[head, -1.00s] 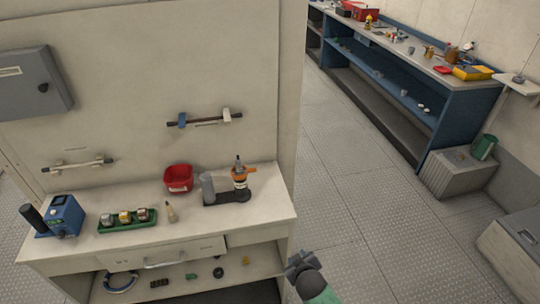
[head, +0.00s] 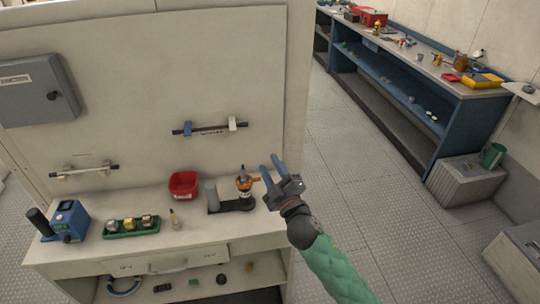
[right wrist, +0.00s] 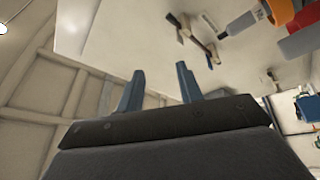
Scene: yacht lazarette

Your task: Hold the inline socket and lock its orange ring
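The inline socket stands upright in a dark holder on the white bench, with its orange ring (head: 244,183) around it and a dark tip above. A grey upright cylinder (head: 211,194) stands just left of it on the same dark base. My right gripper (head: 268,163) is open and empty, just right of the ring and apart from it, fingers pointing up and left. In the right wrist view the two blue fingers (right wrist: 160,75) stand apart with nothing between them; an orange part (right wrist: 280,11) shows at the upper right. My left gripper is out of view.
Two rails are on the wall behind. Open floor (head: 350,170) lies to the right.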

